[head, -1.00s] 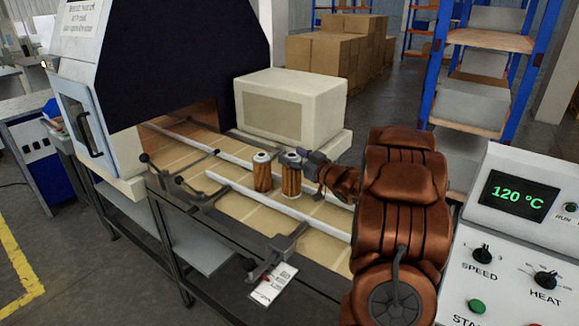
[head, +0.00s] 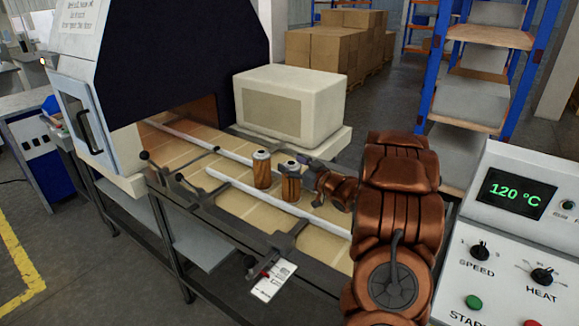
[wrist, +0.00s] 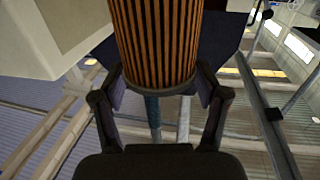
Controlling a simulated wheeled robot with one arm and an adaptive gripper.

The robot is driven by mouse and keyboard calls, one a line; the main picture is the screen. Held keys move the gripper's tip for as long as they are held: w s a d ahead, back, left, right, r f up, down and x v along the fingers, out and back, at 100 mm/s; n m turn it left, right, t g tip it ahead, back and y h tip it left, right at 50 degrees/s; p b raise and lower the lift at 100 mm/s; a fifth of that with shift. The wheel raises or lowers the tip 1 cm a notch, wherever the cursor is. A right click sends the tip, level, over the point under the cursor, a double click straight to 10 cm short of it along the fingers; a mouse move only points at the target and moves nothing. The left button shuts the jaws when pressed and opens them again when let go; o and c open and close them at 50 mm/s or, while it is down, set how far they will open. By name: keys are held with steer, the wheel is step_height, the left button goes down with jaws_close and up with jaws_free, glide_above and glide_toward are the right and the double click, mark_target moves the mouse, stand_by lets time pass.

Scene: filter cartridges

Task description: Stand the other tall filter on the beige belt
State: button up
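Two tall filters with brown pleats and pale end caps are in the head view. One filter (head: 262,172) stands upright on the beige belt (head: 225,205), between the two pale rails. The other filter (head: 290,186) is upright just right of it and a little nearer to me, in my gripper (head: 304,178). In the wrist view this filter (wrist: 155,40) fills the space between the two dark fingers, which close on its sides. I cannot tell whether its base touches the belt. A small gap shows between the two filters.
Pale guide rails (head: 270,211) run along the belt, with dark clamps on the near side. A dark oven hood (head: 190,60) covers the far left of the belt. A cream box (head: 290,105) stands behind. A control panel (head: 515,235) reading 120 °C is at right.

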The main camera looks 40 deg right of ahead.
steer(key=shift+o, duration=1.1)
steer(key=shift+r, duration=0.2)
steer(key=s+d+b, duration=0.1)
steer(key=s+b, duration=0.1)
steer(key=s, duration=1)
steer(key=shift+d, duration=0.35)
steer(key=shift+w, duration=0.1)
